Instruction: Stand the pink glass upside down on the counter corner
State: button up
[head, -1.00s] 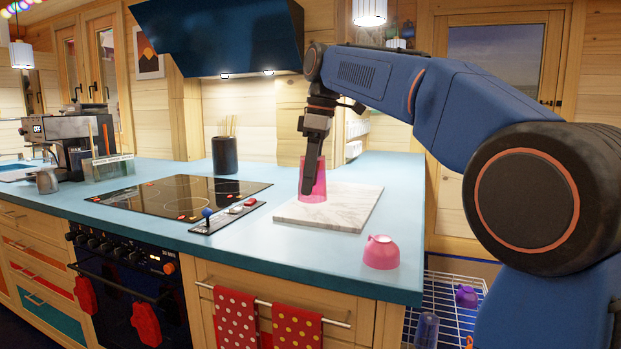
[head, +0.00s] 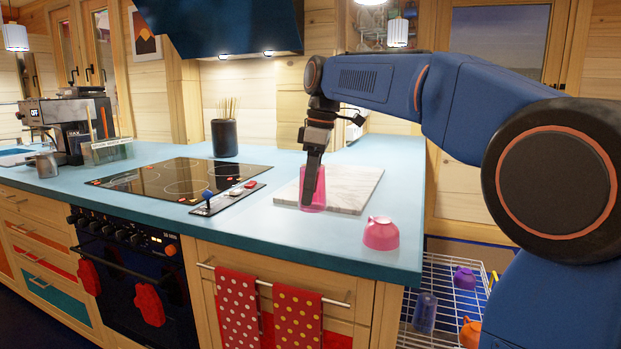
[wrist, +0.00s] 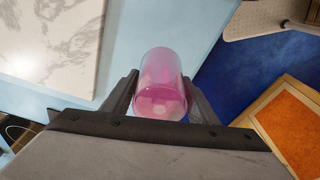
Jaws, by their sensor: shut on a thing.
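The pink glass (head: 320,197) is a tall translucent tumbler held between the fingers of my gripper (head: 309,200). In the head view it stands out against the front left part of the marble board. In the wrist view the glass (wrist: 160,80) lies between both fingers, with blue counter around it. I cannot tell which end of it is the mouth, or whether it touches a surface. The counter corner (head: 400,268) is at the front right, with bare blue top around it.
A pink cup (head: 381,234) sits upside down near the counter corner, right of the glass. The marble board (head: 350,188) lies behind. A hob (head: 180,185) is to the left. Past the counter's right edge is a wire rack (head: 440,300) with several items.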

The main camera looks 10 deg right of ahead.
jog(key=shift+f, duration=2.2)
jog(key=o, duration=1.2)
jog(key=shift+r, duration=0.1)
jog(key=r, duration=0.5)
jog(key=d+r, duration=0.1)
jog(key=r, duration=0.5)
jog(key=s+d+r, duration=0.1)
jog(key=r, duration=0.5)
jog(key=shift+d, duration=0.2)
